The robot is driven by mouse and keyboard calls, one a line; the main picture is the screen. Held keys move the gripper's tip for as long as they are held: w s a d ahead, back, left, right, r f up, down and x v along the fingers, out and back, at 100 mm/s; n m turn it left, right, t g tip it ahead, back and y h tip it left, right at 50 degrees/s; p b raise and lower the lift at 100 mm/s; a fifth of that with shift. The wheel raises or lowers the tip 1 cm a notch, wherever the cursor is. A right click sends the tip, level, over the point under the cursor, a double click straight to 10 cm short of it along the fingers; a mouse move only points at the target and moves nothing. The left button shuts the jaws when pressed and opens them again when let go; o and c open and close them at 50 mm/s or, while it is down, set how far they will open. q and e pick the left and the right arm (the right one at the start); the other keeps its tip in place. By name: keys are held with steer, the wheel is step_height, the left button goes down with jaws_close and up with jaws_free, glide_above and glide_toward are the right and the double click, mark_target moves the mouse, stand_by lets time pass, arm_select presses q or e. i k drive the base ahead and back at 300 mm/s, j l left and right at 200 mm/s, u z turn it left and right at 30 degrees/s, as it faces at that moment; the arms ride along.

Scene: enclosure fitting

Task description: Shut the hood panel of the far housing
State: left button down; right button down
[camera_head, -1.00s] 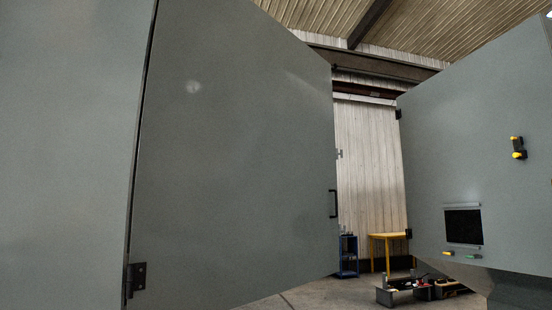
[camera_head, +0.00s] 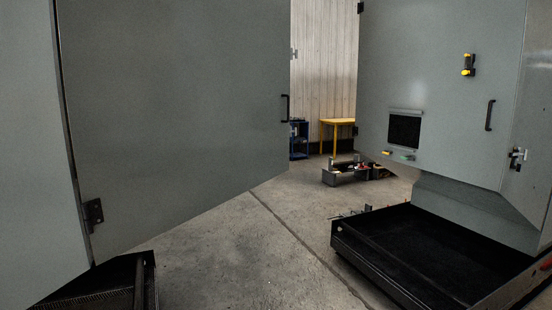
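A large grey hinged panel (camera_head: 180,110) stands swung out from a grey housing (camera_head: 30,150) at the left. It has a black hinge (camera_head: 93,214) at its lower left and a black handle (camera_head: 285,108) near its right edge. A second grey housing (camera_head: 440,60) stands at the right. Its panel carries a black handle (camera_head: 490,115), a dark window (camera_head: 404,131) and a yellow-and-black fitting (camera_head: 468,65), and looks closed. I cannot tell for sure which housing is the far one. Neither gripper is in view.
A black tray (camera_head: 420,255) lies on the floor under the right housing, and another dark tray (camera_head: 130,275) is at lower left. Low boxes (camera_head: 350,172), a yellow table (camera_head: 338,123) and a blue cart (camera_head: 299,140) stand farther back. Concrete floor between the housings is clear.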

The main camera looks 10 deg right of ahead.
mark_target(177, 110)
steer(key=i+l, duration=0.35)
steer(key=i, duration=0.2)
steer(key=i+l, duration=0.35)
steer(key=i, duration=0.15)
steer(key=i+l, duration=0.35)
steer(key=i, duration=0.2)
steer(key=i+l, duration=0.35)
steer(key=i, duration=0.2)
